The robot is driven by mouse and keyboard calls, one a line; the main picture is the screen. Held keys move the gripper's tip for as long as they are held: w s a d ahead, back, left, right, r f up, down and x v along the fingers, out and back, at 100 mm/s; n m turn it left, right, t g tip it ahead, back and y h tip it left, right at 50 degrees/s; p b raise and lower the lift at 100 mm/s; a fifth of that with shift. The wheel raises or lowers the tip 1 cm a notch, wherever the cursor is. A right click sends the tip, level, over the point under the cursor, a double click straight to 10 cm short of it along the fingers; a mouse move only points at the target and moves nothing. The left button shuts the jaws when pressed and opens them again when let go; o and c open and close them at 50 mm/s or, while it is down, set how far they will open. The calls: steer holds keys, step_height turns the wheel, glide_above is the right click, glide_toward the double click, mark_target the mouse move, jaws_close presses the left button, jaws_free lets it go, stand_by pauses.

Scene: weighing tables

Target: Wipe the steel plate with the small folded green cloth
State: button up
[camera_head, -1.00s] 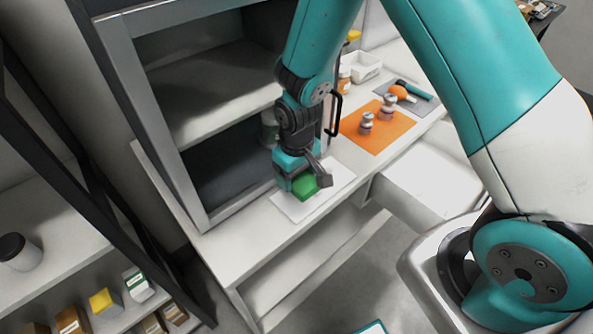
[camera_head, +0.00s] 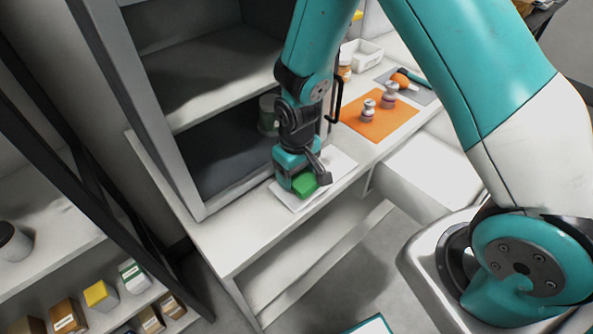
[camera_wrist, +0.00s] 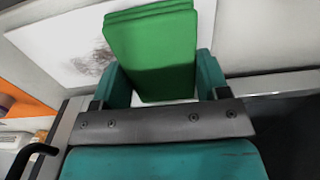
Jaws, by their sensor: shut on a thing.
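The small folded green cloth (camera_head: 304,185) is held between the fingers of my gripper (camera_head: 297,182), low over the steel plate (camera_head: 337,164). In the wrist view the green cloth (camera_wrist: 152,52) fills the space between the two teal fingers of my gripper (camera_wrist: 160,82). The pale steel plate (camera_wrist: 50,42) lies beneath it on the table, with a dark brownish smudge on it left of the cloth. I cannot tell whether the cloth touches the plate. My gripper and the cloth hide part of the plate.
An open grey cabinet (camera_head: 190,200) stands left of and behind the plate. An orange mat (camera_head: 400,122) with two metal weights lies right of it, and a screwdriver-like tool (camera_head: 408,79) lies beyond. An open drawer (camera_head: 425,180) juts out at the table's front.

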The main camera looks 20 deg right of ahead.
steer(key=shift+f+b, duration=0.7)
steer(key=shift+f, duration=0.3)
steer(key=shift+d, duration=0.1)
